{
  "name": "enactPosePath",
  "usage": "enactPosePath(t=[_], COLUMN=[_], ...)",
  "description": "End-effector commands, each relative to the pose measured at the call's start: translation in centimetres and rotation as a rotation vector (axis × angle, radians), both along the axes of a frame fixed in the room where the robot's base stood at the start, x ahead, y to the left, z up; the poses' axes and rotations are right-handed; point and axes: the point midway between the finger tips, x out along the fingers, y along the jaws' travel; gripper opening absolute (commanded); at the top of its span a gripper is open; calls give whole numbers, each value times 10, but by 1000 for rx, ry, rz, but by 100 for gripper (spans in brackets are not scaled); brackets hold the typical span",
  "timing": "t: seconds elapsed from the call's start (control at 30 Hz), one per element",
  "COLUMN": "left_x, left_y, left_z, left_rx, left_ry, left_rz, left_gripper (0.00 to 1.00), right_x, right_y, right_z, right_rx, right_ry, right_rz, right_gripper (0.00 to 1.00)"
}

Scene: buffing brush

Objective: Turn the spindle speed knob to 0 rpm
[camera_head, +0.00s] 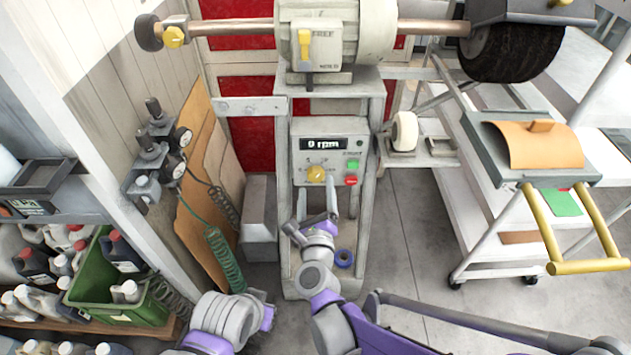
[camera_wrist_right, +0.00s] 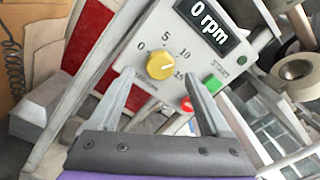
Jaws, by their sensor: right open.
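The yellow spindle speed knob (camera_head: 316,173) is on the grey control box (camera_head: 300,150) under the motor; it also shows in the right wrist view (camera_wrist_right: 161,66). Its dial has marks 0, 5, 10 and 15. A light line on the knob appears to point to the right side of the dial. The display (camera_head: 324,143) reads 0 rpm, also in the right wrist view (camera_wrist_right: 208,20). My right gripper (camera_head: 317,198) is open in front of the knob, a finger to each side, apparently not touching it. My left gripper is out of view.
A green button (camera_head: 353,164) and a red button (camera_head: 351,180) sit right of the knob, close to my right finger. The motor (camera_head: 380,30) is above. A white cart (camera_head: 470,240) stands to the right, a green crate (camera_head: 100,275) at lower left.

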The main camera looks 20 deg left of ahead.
Motion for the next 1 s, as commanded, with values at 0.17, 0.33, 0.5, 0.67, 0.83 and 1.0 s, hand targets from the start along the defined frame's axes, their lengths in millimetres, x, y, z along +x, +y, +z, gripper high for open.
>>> enactPosePath(t=[0.17,0.33,0.5,0.67,0.83,1.0], left_x=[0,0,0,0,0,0], left_y=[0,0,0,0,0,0], left_z=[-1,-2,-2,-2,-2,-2], left_rx=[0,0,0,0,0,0], left_ry=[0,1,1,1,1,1], left_rz=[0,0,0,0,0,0], left_gripper=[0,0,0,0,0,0], right_x=[23,32,32,32,32,32], right_y=[7,9,9,9,9,9], right_z=[0,0,0,0,0,0], right_rx=[-2,-2,-2,-2,-2,-2], right_ry=[-1,-1,0,0,0,0], right_rz=[0,0,1,1,1,1], right_gripper=[81,81,81,67,36,6])
